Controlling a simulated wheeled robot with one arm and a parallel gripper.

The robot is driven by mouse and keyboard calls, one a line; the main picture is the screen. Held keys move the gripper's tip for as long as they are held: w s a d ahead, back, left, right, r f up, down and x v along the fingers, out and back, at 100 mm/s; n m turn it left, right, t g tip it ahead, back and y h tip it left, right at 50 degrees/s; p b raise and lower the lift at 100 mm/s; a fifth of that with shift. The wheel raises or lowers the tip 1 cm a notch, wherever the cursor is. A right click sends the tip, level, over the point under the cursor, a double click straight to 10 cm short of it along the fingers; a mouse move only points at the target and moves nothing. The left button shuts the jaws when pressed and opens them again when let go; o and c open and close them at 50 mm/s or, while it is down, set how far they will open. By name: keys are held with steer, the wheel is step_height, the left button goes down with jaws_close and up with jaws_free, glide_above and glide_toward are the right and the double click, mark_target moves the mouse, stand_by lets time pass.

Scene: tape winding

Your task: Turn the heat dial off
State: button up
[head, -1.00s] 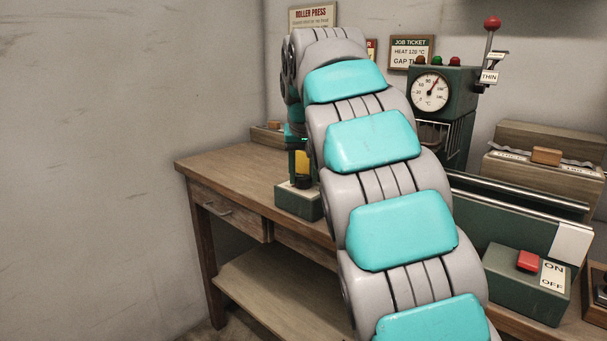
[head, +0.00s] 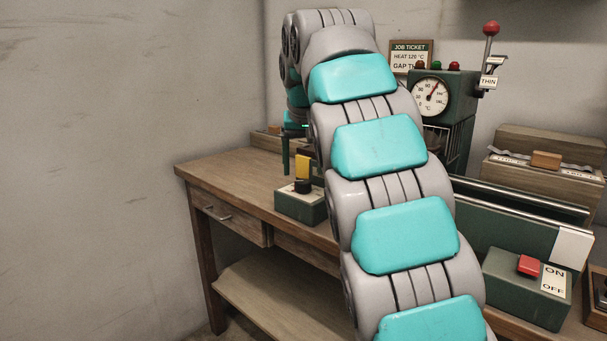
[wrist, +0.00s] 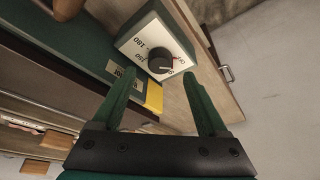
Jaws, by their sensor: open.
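The heat dial is a black round knob (wrist: 160,61) on a small box with a white marked face (wrist: 138,38). In the head view the knob (head: 302,187) sits on top of the green box (head: 301,207) at the left part of the workbench. My gripper (wrist: 153,80) is open and empty in the wrist view, its two green fingers pointing toward the box with the knob between and beyond their tips. In the head view a finger (head: 286,156) hangs above and behind the box. My arm hides part of the bench. The dial's exact setting is too small to read.
The workbench (head: 230,171) has a green press with a round gauge (head: 430,97). A red switch (head: 529,265) on a box marked ON and OFF stands at the right. A red-topped lever (head: 491,28) rises behind. The bench's left end is clear.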

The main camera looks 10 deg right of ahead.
steer(key=shift+p+v, duration=0.4)
steer(key=shift+v, duration=1.5)
